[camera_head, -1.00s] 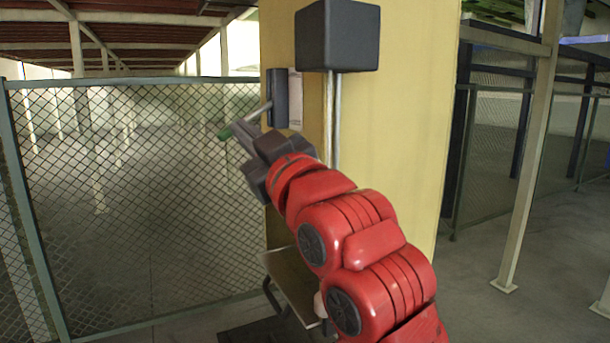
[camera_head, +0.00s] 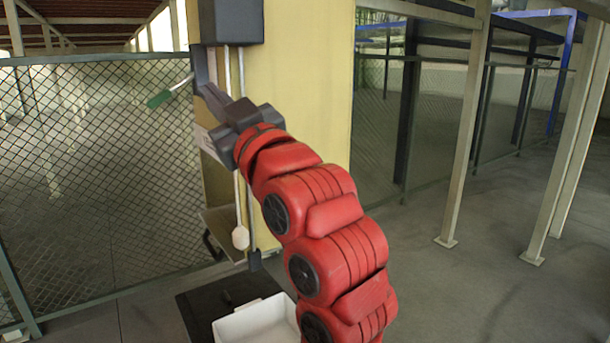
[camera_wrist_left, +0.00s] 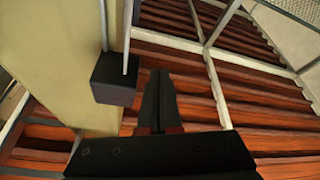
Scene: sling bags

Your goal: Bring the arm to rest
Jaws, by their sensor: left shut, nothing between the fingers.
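My left arm (camera_head: 320,225), red with dark joint caps, rises from the bottom of the head view and bends up to the left. My left gripper (camera_head: 207,92) is dark grey, shut and empty, in front of the yellow pillar's left edge. A lever with a green handle (camera_head: 160,98) sticks out from the pillar just left of the fingertips; the fingers are not on the green handle. In the left wrist view the closed fingers (camera_wrist_left: 158,98) point toward the reddish roof, with nothing between them. My right gripper is out of view.
A grey box (camera_head: 230,20) with hanging rods is on the yellow pillar (camera_head: 305,90); a dark box (camera_wrist_left: 116,80) shows beside the fingers in the wrist view. A white tray (camera_head: 258,322) is low front. Mesh fence (camera_head: 110,190) stands left; open floor (camera_head: 470,290) lies right.

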